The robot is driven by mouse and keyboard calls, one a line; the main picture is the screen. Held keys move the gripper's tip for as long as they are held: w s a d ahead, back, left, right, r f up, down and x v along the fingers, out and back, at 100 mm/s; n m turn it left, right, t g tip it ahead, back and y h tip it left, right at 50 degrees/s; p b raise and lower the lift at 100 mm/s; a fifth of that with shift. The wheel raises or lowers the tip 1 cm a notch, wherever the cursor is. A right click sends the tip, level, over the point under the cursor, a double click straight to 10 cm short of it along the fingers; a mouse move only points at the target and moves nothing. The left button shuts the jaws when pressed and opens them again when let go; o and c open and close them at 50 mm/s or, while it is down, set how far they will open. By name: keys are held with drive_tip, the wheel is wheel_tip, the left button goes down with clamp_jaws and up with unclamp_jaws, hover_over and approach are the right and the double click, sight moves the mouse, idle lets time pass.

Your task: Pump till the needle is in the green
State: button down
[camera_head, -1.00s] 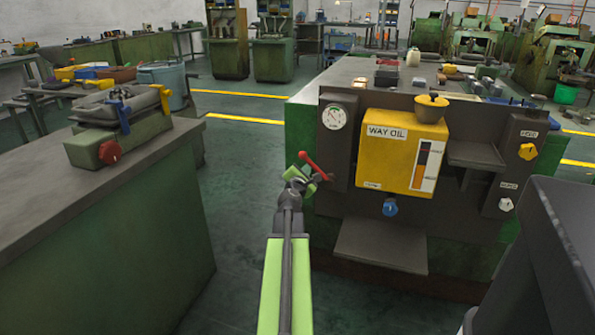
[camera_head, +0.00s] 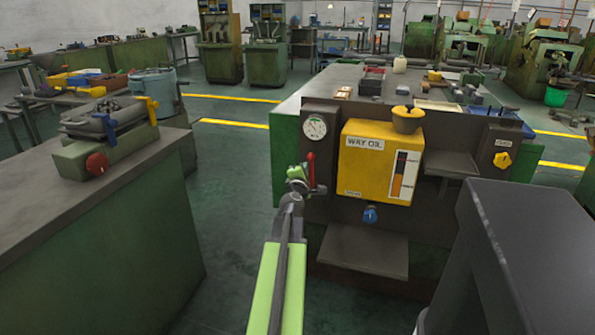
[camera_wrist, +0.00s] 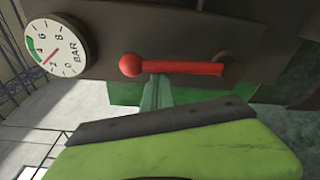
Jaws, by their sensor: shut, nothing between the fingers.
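The pressure gauge (camera_wrist: 56,47) is white, marked BAR, with a green band near 4 to 6. Its reddish needle points to about 2 to 3, below the band. The gauge also shows in the head view (camera_head: 315,126), too small there to read. A red pump lever (camera_wrist: 180,67) with a ball knob (camera_wrist: 131,65) lies across the wrist view; in the head view the lever (camera_head: 311,170) looks upright. My gripper (camera_head: 296,176) is shut and empty, close to the left of the lever. Whether they touch is unclear. A lime-green gripper part (camera_wrist: 190,150) fills the lower wrist view.
A yellow WAY OIL tank (camera_head: 378,160) with a sight glass is right of the gauge. A blue knob (camera_head: 370,214) and grey shelf (camera_head: 365,250) are below it. A green bench (camera_head: 110,240) stands left; open floor (camera_head: 225,200) lies between.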

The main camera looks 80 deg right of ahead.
drive_tip(key=shift+s+r, duration=0.1)
drive_tip(key=shift+s, duration=0.55)
